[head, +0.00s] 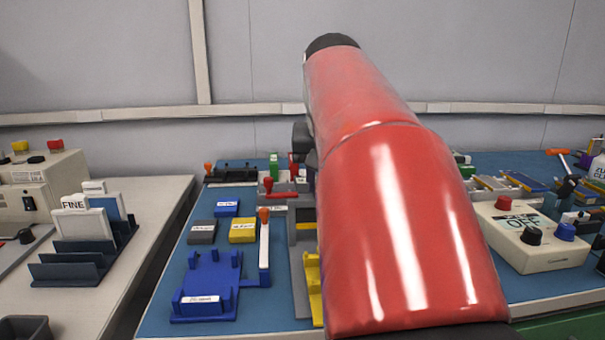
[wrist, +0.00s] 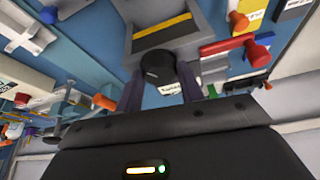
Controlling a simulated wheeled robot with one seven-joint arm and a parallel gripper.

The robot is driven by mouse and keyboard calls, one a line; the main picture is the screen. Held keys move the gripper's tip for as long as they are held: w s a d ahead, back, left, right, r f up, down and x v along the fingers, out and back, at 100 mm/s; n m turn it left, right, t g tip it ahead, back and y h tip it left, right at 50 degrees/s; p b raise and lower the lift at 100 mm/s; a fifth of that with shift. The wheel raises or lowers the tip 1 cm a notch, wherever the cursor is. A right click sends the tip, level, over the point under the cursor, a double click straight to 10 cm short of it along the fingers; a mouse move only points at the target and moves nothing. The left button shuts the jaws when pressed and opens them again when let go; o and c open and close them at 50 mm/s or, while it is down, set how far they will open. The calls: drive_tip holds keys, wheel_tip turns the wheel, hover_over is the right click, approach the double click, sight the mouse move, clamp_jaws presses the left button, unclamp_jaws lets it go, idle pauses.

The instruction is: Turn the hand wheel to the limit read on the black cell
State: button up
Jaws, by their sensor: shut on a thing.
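The black cell (head: 202,232) lies on the blue mat at the left of the bench in the head view; its white label is too small to read. In the wrist view my gripper (wrist: 161,80) has its two dark fingers on either side of a round black knob (wrist: 158,67) in front of a grey fixture, and it is shut on this knob. I cannot tell for certain whether the knob is the hand wheel. In the head view my red arm hides the gripper and the knob.
A red lever (head: 280,194) stands beside the grey fixture, close to my fingers in the wrist view (wrist: 228,46). A blue cell (head: 227,208), a yellow cell (head: 243,230) and a blue tray (head: 207,280) lie left. A cream box (head: 530,250) marked OFF stands right.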

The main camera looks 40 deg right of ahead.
drive_tip(key=m, duration=0.2)
drive_tip(key=m+g+h, duration=0.1)
drive_tip(key=m, duration=0.1)
drive_tip(key=shift+w+a+m+g+p, duration=0.1)
drive_tip(key=shift+w+m+g+p, duration=0.05)
drive_tip(key=shift+m+g+p, duration=0.2)
drive_tip(key=m+g, duration=0.1)
drive_tip(key=m, duration=0.1)
drive_tip(key=m+g, duration=0.1)
drive_tip(key=m, duration=0.2)
drive_tip(key=shift+w+h, duration=0.1)
drive_tip(key=shift+h, duration=0.2)
drive_tip(key=m+g, duration=0.1)
drive_tip(key=m, duration=0.1)
drive_tip(key=m+g, duration=0.1)
drive_tip(key=m, duration=0.2)
drive_tip(key=shift+w+m, duration=0.15)
drive_tip(key=shift+m, duration=0.2)
drive_tip(key=shift+m+g+y, duration=0.65)
drive_tip(key=shift+m+y, duration=0.05)
drive_tip(key=shift+m, duration=1.2)
drive_tip(key=o, duration=1)
